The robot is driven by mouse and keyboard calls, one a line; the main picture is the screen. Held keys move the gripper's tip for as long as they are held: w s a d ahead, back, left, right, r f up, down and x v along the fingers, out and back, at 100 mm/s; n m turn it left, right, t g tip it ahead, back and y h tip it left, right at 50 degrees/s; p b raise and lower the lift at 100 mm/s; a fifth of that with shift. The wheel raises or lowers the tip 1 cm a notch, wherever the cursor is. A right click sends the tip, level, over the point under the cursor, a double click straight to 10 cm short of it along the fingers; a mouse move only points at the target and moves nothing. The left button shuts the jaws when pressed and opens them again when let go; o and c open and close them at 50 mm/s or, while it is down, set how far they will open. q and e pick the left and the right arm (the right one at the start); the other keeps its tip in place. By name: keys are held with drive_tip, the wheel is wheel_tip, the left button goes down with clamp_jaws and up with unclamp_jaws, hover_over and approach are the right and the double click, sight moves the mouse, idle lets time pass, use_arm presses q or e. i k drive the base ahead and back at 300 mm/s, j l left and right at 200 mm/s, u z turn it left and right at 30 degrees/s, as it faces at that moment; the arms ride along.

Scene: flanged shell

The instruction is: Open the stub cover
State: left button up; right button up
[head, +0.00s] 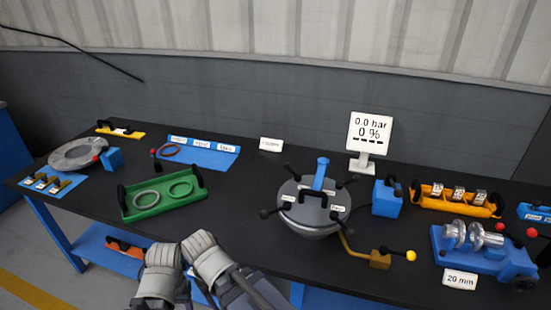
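A grey round vessel (312,220) with a lid stands on the black table right of the middle. Small white labels are on the lid. I cannot tell for sure which part is the stub cover. My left gripper (162,270) and my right gripper (207,255) are side by side at the front edge of the table, left of the vessel and apart from it. Their fingertips are not clear, and I see nothing held.
A green tray (142,210) with two rings lies beyond my grippers. A yellow-knobbed lever (385,255) stands right of the vessel. Further right are a blue box (387,200), an orange rack (427,199) and a blue clamp device (450,262). A display (369,134) reads 0.0 bar, 0 %.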

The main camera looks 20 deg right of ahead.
sight(312, 199)
drive_tip(key=z, duration=1.15)
